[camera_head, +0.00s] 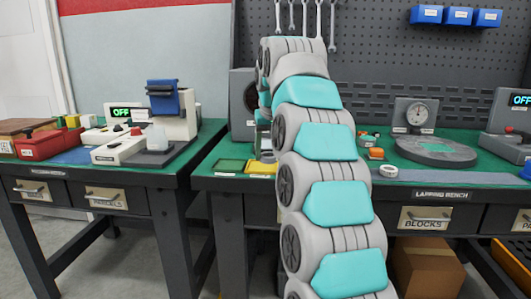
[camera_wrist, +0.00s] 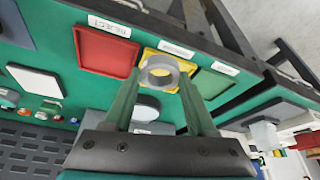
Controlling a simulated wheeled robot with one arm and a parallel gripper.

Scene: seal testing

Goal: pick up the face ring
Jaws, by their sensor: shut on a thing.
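The face ring (camera_wrist: 146,77) is a grey ring with an open centre, seen in the wrist view. My gripper (camera_wrist: 160,75) has its two green fingers on either side of the ring and is shut on it. The ring shows over a yellow tray (camera_wrist: 185,62); I cannot tell how far above the tray it is. In the head view my arm hides the ring and most of the gripper, and the yellow tray (camera_head: 262,168) shows just left of the arm.
A red tray (camera_wrist: 105,52) labelled REJECT and a green tray (camera_wrist: 212,84) flank the yellow one in the wrist view. In the head view, a dial gauge stand (camera_head: 415,115) and round plate (camera_head: 436,151) stand right of my arm. A second bench (camera_head: 160,172) is at left.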

